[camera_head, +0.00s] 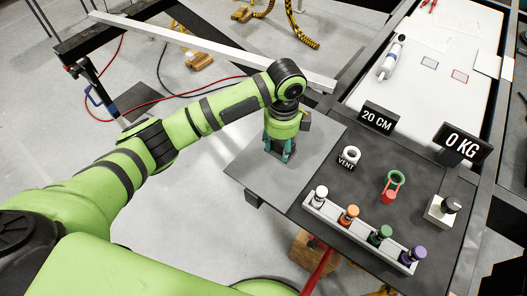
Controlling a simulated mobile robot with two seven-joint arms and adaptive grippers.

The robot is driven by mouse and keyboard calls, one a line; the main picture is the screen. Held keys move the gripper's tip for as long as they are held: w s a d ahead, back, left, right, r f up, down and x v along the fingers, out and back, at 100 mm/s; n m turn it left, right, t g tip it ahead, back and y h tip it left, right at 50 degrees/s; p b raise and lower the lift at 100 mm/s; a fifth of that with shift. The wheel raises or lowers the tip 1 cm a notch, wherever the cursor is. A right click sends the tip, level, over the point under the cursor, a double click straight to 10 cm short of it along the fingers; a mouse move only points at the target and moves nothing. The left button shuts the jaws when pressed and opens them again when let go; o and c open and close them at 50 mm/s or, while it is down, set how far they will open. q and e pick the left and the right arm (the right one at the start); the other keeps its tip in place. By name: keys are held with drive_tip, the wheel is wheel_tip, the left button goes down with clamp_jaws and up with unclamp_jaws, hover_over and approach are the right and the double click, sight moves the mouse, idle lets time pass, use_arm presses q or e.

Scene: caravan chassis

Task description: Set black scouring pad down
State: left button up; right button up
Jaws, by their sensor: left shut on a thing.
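My left gripper (278,153) points down over the grey plate (240,165) in the middle of the head view. Its teal fingers are shut on a small dark thing between them, which fits the black scouring pad; the fingers mostly hide it. I cannot tell whether the pad touches the plate. My right gripper is out of view.
Signs reading 20 CM (378,120) and 0 KG (462,145) stand behind. Bare plate lies left of the gripper.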

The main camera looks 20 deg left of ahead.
use_arm(q)
drive_tip(key=a+f, duration=0.1)
drive_tip(key=a, duration=0.1)
drive_tip(key=a+f, duration=0.1)
drive_tip(key=a+f+p, duration=0.1)
drive_tip(key=a, duration=0.1)
drive_tip(key=shift+s+a+f, duration=0.1)
drive_tip(key=shift+s+a, duration=0.2)
wheel_tip(320, 180, down, 4)
drive_tip(key=shift+a+r+p, duration=0.1)
drive_tip(key=shift+p, duration=0.45)
drive_tip(key=shift+f, duration=0.25)
drive_tip(key=shift+f, duration=0.15)
drive_tip(key=o, duration=1)
